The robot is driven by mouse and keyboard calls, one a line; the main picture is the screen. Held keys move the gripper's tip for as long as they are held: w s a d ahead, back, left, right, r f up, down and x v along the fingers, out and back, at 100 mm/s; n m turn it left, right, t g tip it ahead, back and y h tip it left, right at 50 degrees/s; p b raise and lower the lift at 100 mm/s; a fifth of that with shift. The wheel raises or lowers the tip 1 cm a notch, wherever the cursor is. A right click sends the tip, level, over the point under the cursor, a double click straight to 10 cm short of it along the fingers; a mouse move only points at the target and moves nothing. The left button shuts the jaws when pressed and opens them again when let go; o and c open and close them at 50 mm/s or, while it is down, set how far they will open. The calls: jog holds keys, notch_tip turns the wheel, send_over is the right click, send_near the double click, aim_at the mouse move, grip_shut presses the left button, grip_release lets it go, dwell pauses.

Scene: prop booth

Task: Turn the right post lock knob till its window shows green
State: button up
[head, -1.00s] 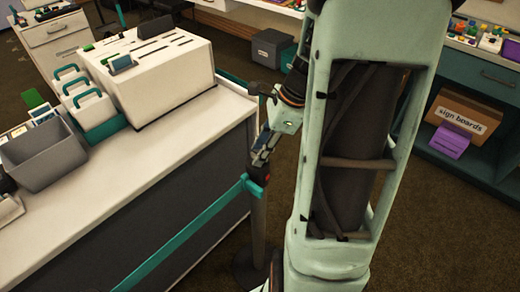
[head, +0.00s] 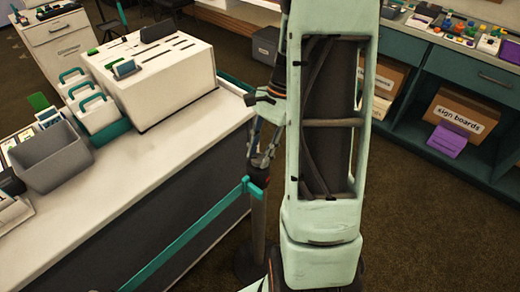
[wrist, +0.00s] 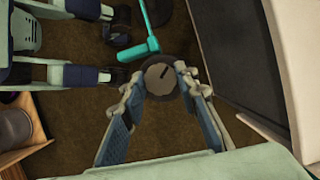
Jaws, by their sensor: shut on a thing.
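The right post (head: 258,220) stands beside the counter's end with a teal belt (head: 205,222) running from its head. In the wrist view its lock knob (wrist: 158,79) is a round grey disc with a short dark bar on its face, tilted up to the right. My gripper (head: 262,160) is down on the post's head. In the wrist view my gripper (wrist: 161,84) has one finger on each side of the knob, shut on it. I see no green on the knob, and cannot make out its window.
The white counter (head: 185,150) lies left of the post, with a slotted white box (head: 165,90) and a grey bin (head: 48,160) on it. Shelves with a sign boards carton (head: 460,112) stand at the right. Carpet is open at the lower right.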

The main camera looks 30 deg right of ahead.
jog(key=n, duration=0.2)
jog(key=n+g+h+p, duration=0.1)
jog(key=n, duration=0.1)
jog(key=shift+w+a+r+n, duration=0.1)
jog(key=shift+w+n, duration=0.05)
jog(key=shift+n, duration=0.15)
jog(key=shift+n+g+h+p, duration=0.5)
jog(key=shift+n+g, duration=0.3)
jog(key=shift+n, duration=1.1)
jog(key=o, duration=1.1)
jog(key=v, duration=1.2)
jog(key=shift+a, duration=0.1)
